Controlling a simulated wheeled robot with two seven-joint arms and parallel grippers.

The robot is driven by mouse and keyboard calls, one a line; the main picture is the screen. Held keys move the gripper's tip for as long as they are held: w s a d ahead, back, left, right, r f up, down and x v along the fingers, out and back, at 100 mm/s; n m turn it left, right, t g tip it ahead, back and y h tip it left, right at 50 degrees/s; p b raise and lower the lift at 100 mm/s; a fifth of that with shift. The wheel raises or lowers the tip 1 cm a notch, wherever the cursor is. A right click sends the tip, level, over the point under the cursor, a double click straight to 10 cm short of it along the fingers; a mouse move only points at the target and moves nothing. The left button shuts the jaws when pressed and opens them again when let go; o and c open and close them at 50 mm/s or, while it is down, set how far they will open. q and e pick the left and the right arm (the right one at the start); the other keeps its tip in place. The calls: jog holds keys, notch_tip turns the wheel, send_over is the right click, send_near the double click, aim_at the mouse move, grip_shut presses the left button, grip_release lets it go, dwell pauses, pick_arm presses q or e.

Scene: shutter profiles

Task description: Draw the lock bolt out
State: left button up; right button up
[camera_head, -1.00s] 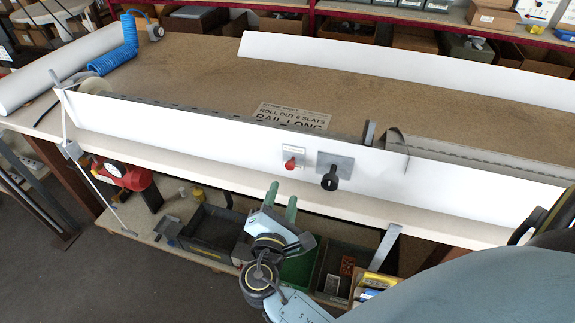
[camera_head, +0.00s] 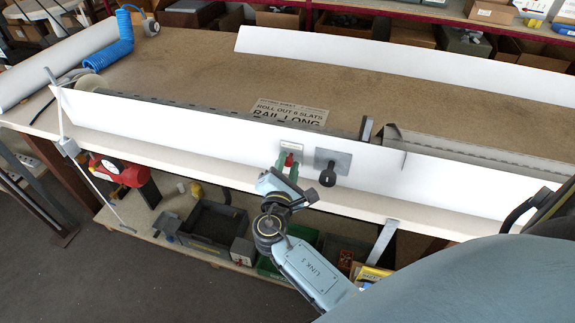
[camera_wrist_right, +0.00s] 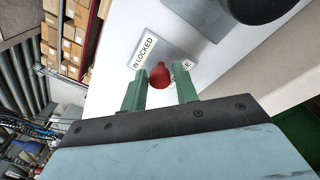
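The lock bolt shows as a small red knob (camera_head: 289,160) on a light label plate on the front of the white board (camera_head: 215,140). In the right wrist view the red knob (camera_wrist_right: 161,75) stands out from a plate with printed words, "IN LOCKED" readable on one side. My right gripper (camera_head: 287,166) is at the knob. Its two green fingers (camera_wrist_right: 160,90) are apart, one on each side of the knob, with a visible gap to it. The knob's tip lies between the fingertips. My left gripper is not in view.
A black knob on a grey plate (camera_head: 328,174) sits just right of the red knob, close to my right gripper. The bench (camera_head: 190,73) carries a paper sign (camera_head: 289,113) and a blue coiled hose (camera_head: 118,48). Bins stand on the shelf below.

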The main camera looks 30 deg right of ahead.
grip_shut()
jog(key=shift+v, duration=1.3)
jog(key=shift+w+a+f, duration=0.1)
jog(key=shift+w+f, duration=0.05)
jog(key=shift+o, duration=1.8)
grip_release()
jog(key=b+v, duration=0.1)
jog(key=v, duration=1.2)
jog(key=shift+a, duration=0.2)
